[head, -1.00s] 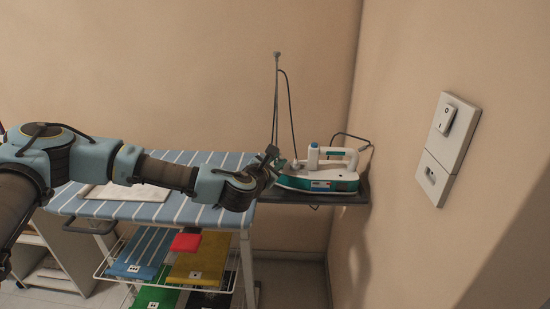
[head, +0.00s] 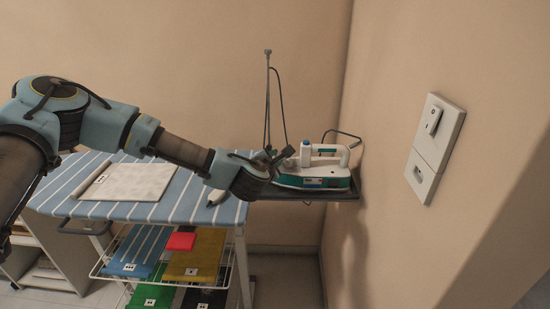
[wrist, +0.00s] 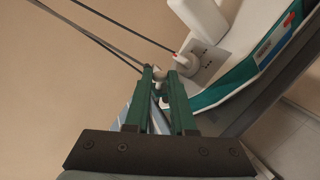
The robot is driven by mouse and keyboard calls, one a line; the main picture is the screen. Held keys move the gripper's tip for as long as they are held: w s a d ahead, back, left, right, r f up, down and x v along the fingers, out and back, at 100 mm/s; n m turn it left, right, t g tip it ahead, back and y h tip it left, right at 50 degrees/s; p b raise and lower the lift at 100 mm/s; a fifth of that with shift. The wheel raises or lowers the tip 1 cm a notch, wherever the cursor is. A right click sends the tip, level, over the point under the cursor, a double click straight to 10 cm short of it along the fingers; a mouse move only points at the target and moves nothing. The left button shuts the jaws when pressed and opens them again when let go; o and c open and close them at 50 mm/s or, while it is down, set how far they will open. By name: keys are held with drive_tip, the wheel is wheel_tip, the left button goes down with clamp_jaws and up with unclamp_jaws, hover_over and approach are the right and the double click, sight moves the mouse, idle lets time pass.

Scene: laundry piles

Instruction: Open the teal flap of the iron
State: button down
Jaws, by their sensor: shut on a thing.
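The white and teal iron (head: 312,172) rests on a dark side shelf at the right end of the ironing board. My gripper (head: 280,158) is at the iron's left end. In the wrist view, my gripper's (wrist: 163,73) green fingers are close together around a small pale part at the iron's end. The iron (wrist: 235,70) shows at upper right there, with a round pale fitting beside the fingertips. I cannot tell the teal flap apart from the teal body, nor whether it is open.
The dark side shelf (head: 310,195) ends close to the right wall. A striped ironing board (head: 180,208) carries a folded pale cloth (head: 128,181). A thin pole (head: 267,95) with a cord stands behind my gripper. Wire racks below hold coloured folded cloths (head: 193,262).

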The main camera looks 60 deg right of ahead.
drive_tip(key=c, duration=0.8)
unclamp_jaws()
drive_tip(key=shift+f, duration=0.1)
